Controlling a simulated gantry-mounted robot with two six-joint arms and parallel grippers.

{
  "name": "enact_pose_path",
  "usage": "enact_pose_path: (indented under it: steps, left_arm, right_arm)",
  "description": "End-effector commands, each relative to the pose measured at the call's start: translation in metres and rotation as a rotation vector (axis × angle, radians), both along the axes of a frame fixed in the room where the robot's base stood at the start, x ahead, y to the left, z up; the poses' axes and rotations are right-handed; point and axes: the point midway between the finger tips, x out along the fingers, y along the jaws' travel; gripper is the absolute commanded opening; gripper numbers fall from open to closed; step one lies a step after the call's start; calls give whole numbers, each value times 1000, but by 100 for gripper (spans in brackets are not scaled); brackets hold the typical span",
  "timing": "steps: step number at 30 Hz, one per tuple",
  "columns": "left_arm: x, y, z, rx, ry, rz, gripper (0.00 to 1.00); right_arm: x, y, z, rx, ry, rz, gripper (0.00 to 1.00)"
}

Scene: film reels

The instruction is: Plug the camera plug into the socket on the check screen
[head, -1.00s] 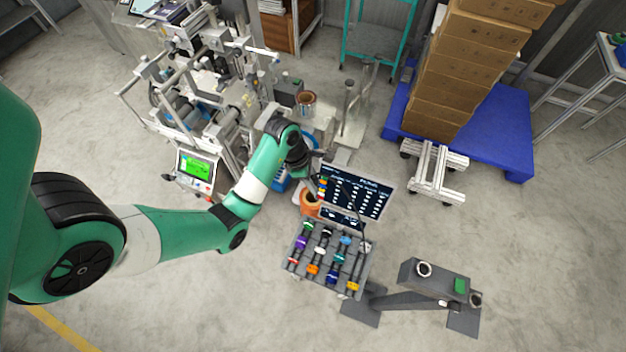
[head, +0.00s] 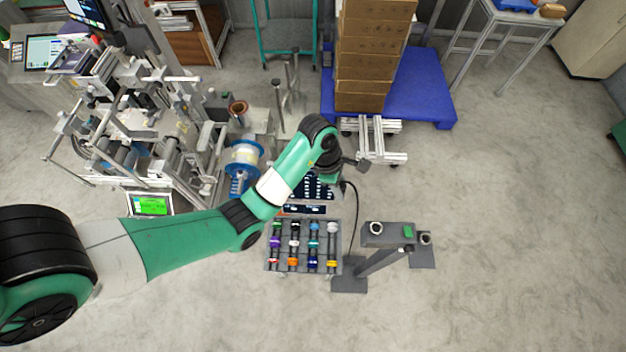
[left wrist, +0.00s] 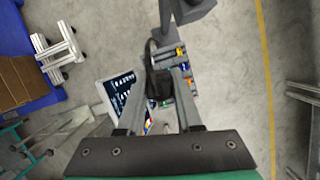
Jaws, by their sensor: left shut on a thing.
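My left gripper (head: 350,168) is above the upper right part of the check screen in the head view. In the left wrist view its fingers (left wrist: 158,88) are shut on the black camera plug (left wrist: 158,92). I cannot make out the socket. The plug is apart from the screen, as far as I can tell. My right gripper is not in view.
A grey rack (head: 337,228) of colourful pieces stands in front of the screen. A grey stand (head: 388,235) is to its right. A white metal frame (head: 378,140) and a blue pallet (head: 432,90) with boxes lie behind. The floor to the right is clear.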

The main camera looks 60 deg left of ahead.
Motion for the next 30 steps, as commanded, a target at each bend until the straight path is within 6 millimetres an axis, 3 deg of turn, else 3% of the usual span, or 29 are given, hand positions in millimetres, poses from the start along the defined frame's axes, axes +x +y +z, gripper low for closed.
enact_pose_path:
  steps: [1, 3, 9, 12, 22, 30]
  left_arm:
    - [11, -19, 30, 1, -3, -48, 0]
    - [22, -44, 53, 2, -2, -109, 0]
    - [40, -103, 100, 3, 0, -240, 0]
    - [42, -119, 111, 3, 0, -275, 0]
    - [43, -127, 110, 4, 2, -292, 0]
    - [43, -127, 82, 3, 1, -292, 0]
  right_arm:
    - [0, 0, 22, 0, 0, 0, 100]
    - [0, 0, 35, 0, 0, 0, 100]
    - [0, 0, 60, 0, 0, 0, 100]
    - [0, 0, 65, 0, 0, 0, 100]
    - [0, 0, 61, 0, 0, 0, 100]
    - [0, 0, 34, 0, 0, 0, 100]
